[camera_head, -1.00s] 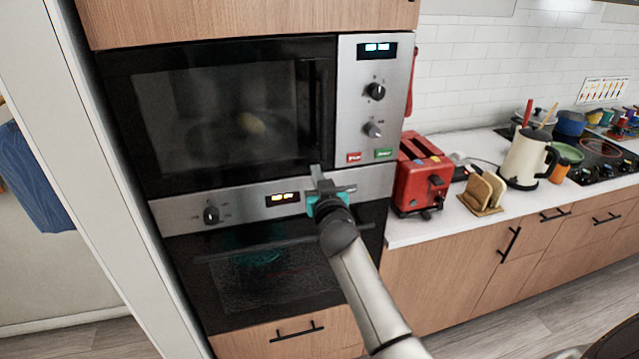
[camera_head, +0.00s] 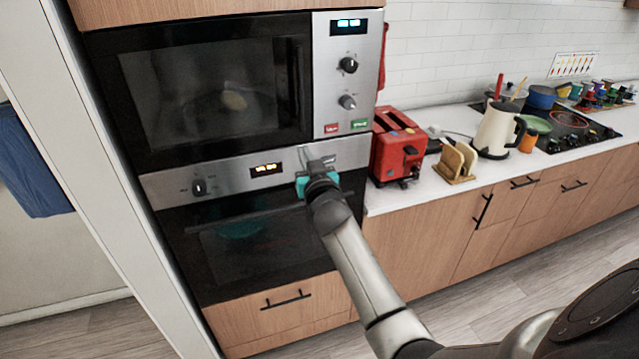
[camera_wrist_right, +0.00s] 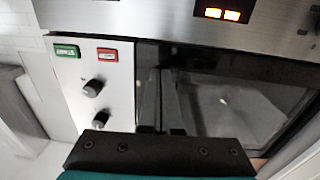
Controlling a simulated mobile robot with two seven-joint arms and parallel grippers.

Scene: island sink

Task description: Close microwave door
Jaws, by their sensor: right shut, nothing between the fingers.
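The microwave (camera_head: 340,85) is built into the wooden cabinet, above an oven. Its dark glass door (camera_head: 205,95) looks flush with the steel control panel, with no clear gap at the handle side; a very small gap cannot be ruled out. A pale item shows through the glass. Contact cannot be told. My left gripper is out of view.
The oven (camera_head: 260,245) is below the microwave, its front just behind my right wrist. A red toaster (camera_head: 397,150), a toast rack (camera_head: 456,163) and a cream kettle (camera_head: 495,130) stand on the counter to the right. A white panel edge (camera_head: 100,190) borders the left.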

